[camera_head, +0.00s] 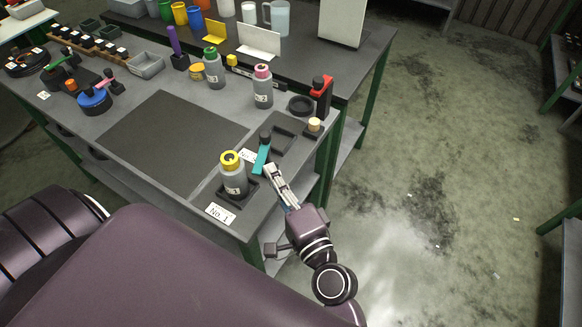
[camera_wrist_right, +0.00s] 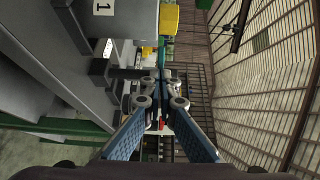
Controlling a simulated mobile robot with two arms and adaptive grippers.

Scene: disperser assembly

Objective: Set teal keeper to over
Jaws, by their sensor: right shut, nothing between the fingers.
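The teal keeper (camera_head: 262,158) is a slim bar beside the grey bottle with the yellow cap (camera_head: 230,160), near the table's front right corner. Its far end meets a dark post (camera_head: 265,137), and its near end points toward the front, alongside the bottle and not across its cap. My right gripper (camera_head: 270,169) is shut and empty, its tips close to the right of the keeper's near end; I cannot tell if they touch. In the right wrist view the shut fingers (camera_wrist_right: 160,88) point ahead, with the bottle's yellow cap (camera_wrist_right: 170,18) above. My left gripper is out of view.
The bottle stands in a dark holder behind a "No. 1" card (camera_head: 220,213). A dark recessed tray (camera_head: 283,133), a pink-capped bottle (camera_head: 263,90) and a red-topped black stand (camera_head: 322,93) lie beyond. A dark mat (camera_head: 170,140) is bare. Open floor lies right of the table.

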